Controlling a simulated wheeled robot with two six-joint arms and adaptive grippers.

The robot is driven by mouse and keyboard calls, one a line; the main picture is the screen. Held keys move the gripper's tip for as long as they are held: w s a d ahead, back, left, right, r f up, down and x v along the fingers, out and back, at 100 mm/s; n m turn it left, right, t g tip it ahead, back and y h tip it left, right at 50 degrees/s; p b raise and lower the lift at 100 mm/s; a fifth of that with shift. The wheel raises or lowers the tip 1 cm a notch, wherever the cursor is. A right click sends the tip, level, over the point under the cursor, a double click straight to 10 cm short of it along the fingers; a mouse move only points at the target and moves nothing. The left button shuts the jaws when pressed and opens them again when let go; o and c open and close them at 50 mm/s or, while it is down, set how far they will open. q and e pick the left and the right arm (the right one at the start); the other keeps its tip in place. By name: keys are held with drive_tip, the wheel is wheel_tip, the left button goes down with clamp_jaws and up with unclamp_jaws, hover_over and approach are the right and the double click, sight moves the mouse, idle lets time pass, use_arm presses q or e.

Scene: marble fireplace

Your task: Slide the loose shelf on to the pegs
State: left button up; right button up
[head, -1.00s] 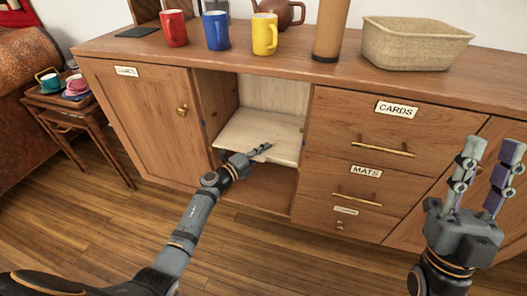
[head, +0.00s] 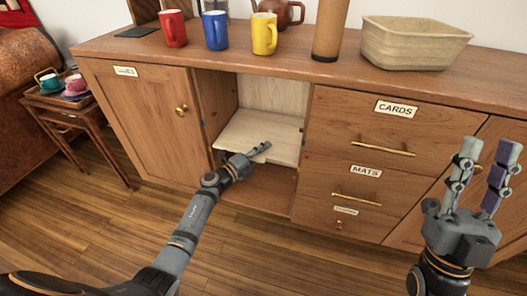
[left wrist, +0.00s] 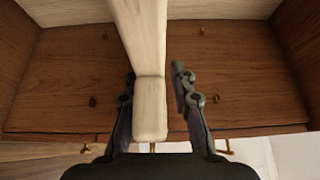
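The loose shelf (head: 255,133), a pale wooden board, is inside the open bay of the sideboard, in front of the pale back panel. My left gripper (head: 262,151) is at its front edge. In the left wrist view the board (left wrist: 150,105) runs between the two fingers of the left gripper (left wrist: 155,88). A gap shows beside the right-hand finger; the left-hand finger is very close to the board, and contact is unclear. Small pegs (left wrist: 216,98) show on the brown panel on both sides of the board. My right gripper (head: 484,165) is open and empty at the right.
The bay lies between a left door (head: 145,120) and drawers labelled CARDS (head: 397,107) and MATS (head: 365,171). Mugs (head: 215,31), a teapot and a basket (head: 413,42) stand on top. A small side table (head: 75,115) is at left. The floor in front is clear.

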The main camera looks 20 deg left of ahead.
use_arm(q)
drive_tip(key=shift+o, duration=0.4)
drive_tip(key=shift+f, duration=0.15)
drive_tip(key=shift+s+a, duration=0.25)
drive_tip(key=shift+s, duration=0.05)
drive_tip(key=v, duration=1.1)
drive_tip(key=shift+s, duration=0.15)
